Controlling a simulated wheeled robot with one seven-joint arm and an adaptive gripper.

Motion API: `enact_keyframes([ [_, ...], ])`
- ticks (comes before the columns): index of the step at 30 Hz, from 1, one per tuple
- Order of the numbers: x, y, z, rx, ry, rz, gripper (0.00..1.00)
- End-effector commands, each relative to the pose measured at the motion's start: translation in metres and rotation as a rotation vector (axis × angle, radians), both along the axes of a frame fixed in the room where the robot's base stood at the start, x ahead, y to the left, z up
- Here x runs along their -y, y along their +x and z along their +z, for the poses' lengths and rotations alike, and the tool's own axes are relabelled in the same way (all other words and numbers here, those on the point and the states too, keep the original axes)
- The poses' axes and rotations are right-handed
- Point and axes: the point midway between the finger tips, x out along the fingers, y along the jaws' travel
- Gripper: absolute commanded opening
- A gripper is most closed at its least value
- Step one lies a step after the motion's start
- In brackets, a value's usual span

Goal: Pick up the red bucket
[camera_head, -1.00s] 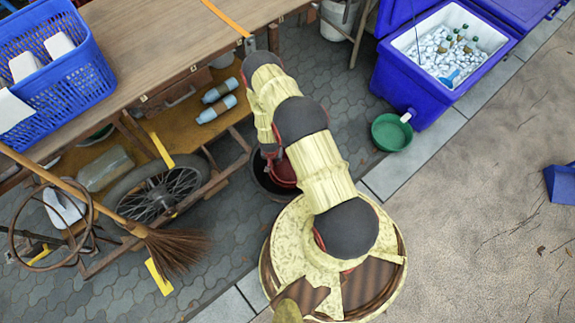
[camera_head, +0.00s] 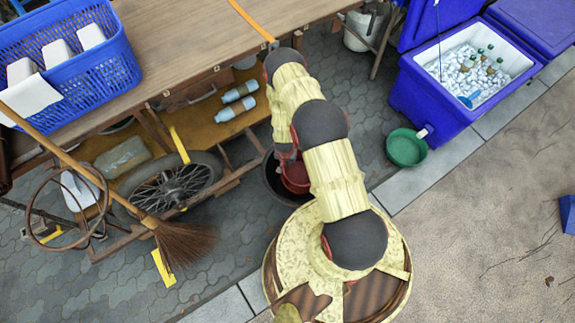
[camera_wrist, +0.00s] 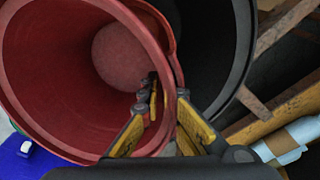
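The red bucket (camera_wrist: 60,75) fills the left of the wrist view, its open mouth facing the camera. My gripper (camera_wrist: 168,108) is at its right rim, one finger inside the mouth and the other outside. The fingers look closed on the wall between them. In the head view the red bucket (camera_head: 295,178) shows beside my arm, overlapping a black tub (camera_head: 273,183); my arm hides part of both. I cannot tell how high the bucket is.
The black tub (camera_wrist: 242,55) is right beside the bucket. A cart with a spoked wheel (camera_head: 172,187) and bottles (camera_head: 237,109) stands under the wooden table (camera_head: 185,45). A green basin (camera_head: 406,148) and blue cooler (camera_head: 425,105) are at right. Open pavement lies lower right.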

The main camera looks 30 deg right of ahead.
Motion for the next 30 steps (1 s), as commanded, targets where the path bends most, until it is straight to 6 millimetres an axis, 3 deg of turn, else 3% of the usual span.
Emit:
enact_keyframes([
  [1, 0.001, 0.003, 0.017, 0.004, -0.002, 0.000, 0.00],
  [9, 0.000, 0.002, 0.087, 0.003, 0.000, 0.000, 0.00],
  [19, 0.000, 0.002, 0.150, 0.002, -0.001, 0.000, 0.00],
  [30, 0.003, -0.077, 0.144, -0.003, 0.001, -0.002, 0.00],
])
